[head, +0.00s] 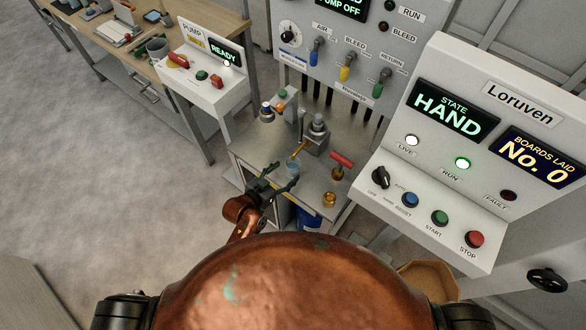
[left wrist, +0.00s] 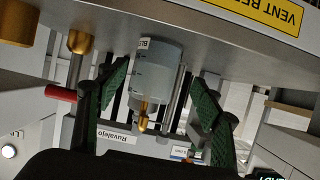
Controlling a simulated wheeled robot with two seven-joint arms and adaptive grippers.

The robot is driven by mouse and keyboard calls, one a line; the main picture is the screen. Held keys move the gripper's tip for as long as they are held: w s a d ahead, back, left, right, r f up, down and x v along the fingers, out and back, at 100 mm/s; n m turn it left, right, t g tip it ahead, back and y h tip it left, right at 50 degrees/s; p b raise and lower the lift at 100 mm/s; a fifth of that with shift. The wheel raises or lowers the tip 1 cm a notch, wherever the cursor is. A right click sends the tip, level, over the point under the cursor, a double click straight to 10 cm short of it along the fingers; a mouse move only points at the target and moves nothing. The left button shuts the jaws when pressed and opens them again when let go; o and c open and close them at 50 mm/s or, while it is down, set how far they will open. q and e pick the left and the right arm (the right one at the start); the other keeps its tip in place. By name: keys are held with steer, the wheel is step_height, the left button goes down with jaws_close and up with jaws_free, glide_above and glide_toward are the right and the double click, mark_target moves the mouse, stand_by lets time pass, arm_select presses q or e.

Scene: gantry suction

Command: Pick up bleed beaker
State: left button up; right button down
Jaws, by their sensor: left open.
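The bleed beaker, a clear pale-blue cup (head: 292,164), stands on the steel bench beneath a brass spout (head: 300,148). In the left wrist view, where the scene appears upside down, the beaker (left wrist: 160,68) shows graduation marks and a partly cut-off label. My left gripper (head: 284,177) is open at the near side of the beaker. In the left wrist view its green-padded fingers (left wrist: 162,88) stand on either side of the beaker, with visible gaps. Whether the fingers reach fully around it I cannot tell. My right gripper is not in view.
A red-handled brass valve (head: 342,160) and a brass fitting (head: 329,199) stand right of the beaker. A grey metal fitting (head: 317,126) is behind it. The white Loruven console (head: 440,160) rises at right, and the pump box (head: 203,72) is at back left.

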mark_target(289, 172)
arm_select(q)
steer(key=x, duration=0.5)
steer(key=shift+s+d+f, duration=0.1)
steer(key=shift+s+d, duration=0.05)
steer(key=shift+d, duration=0.1)
steer(key=shift+c, duration=0.3)
steer(key=c, duration=1.3)
